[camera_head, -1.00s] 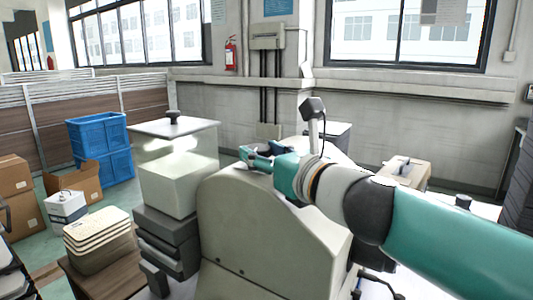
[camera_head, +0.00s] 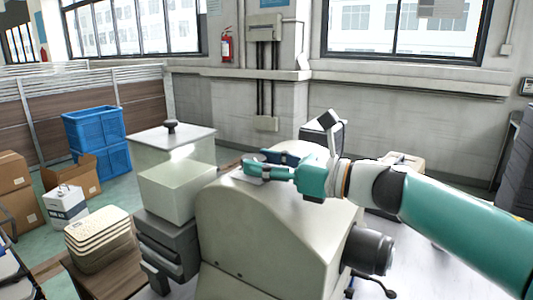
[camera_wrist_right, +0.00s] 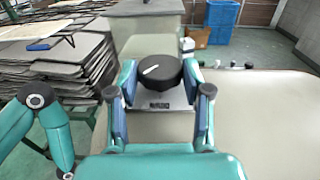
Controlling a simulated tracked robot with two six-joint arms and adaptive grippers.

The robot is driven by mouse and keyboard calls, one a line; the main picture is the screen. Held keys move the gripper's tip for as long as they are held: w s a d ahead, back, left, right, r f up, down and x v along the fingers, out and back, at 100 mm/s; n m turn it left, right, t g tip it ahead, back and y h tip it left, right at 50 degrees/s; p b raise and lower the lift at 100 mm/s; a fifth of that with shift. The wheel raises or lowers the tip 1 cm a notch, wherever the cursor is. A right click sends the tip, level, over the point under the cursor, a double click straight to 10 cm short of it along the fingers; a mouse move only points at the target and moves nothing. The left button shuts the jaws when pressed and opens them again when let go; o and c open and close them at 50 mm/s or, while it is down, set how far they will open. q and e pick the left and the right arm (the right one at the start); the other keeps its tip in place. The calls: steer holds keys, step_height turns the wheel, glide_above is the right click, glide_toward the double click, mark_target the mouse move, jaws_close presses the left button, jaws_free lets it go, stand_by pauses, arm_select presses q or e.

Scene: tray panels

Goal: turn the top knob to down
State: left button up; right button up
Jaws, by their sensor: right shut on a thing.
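The top knob (camera_wrist_right: 158,72) is round and black with a white mark, in the right wrist view. The mark slants toward the lower left of that picture. The knob sits above a metal plate (camera_wrist_right: 160,98) with a small dark label. My right gripper (camera_wrist_right: 161,78) has one finger on each side of the knob and is shut on it. In the head view my right gripper (camera_head: 268,167) is at the top of the beige housing (camera_head: 275,225), and its fingers largely hide the knob. My left gripper does not show.
A large black cylinder (camera_head: 370,249) sticks out of the housing's right side. A pale box (camera_head: 178,190) and a cabinet with another black knob (camera_head: 171,126) stand to the left. Blue crates (camera_head: 98,142) are farther left. Stacked panels (camera_wrist_right: 60,60) show in the wrist view.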

steer(key=shift+w+r+n+g+y+p, duration=0.1)
steer(key=shift+n+g+y+p, duration=0.25)
steer(key=shift+n+g+p, duration=0.25)
steer(key=shift+w+r+n+g+y+p, duration=0.1)
steer(key=shift+n+g+y+p, duration=0.25)
steer(key=shift+g, duration=0.45)
steer(key=shift+f, duration=0.1)
steer(key=o, duration=1.1)
steer(key=shift+o, duration=0.2)
steer(key=shift+d, duration=0.15)
steer(key=v, duration=1.1)
steer(key=shift+d+f, duration=0.1)
steer(key=shift+d, duration=0.3)
